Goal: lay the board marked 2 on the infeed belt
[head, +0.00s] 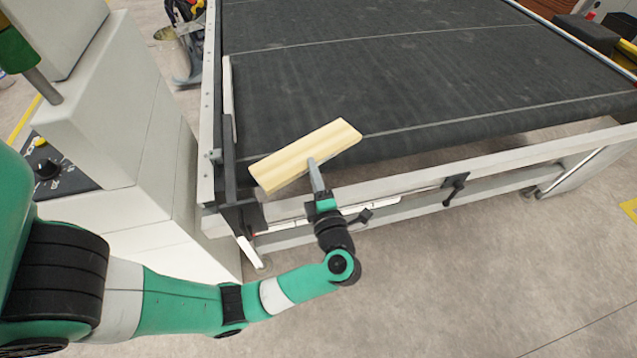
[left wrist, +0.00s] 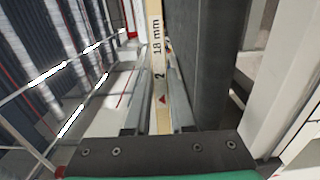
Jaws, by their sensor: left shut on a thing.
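The board (head: 305,152) is a pale wooden plank held by my left gripper (head: 315,172) over the near left corner of the infeed belt (head: 420,85). In the left wrist view the board's edge (left wrist: 155,55) shows "18 mm", a 2 and a red triangle. My left gripper shows there too (left wrist: 160,100), its two fingers on either side of the board. The board lies across the belt's near edge, its left end by the side rail. I cannot tell whether it touches the belt. My right gripper is not in view.
A white side rail (head: 208,110) runs along the belt's left side. A pale crossbar (head: 430,168) runs below its front edge. A white cabinet with a control panel (head: 60,168) stands at left. The rest of the belt is clear.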

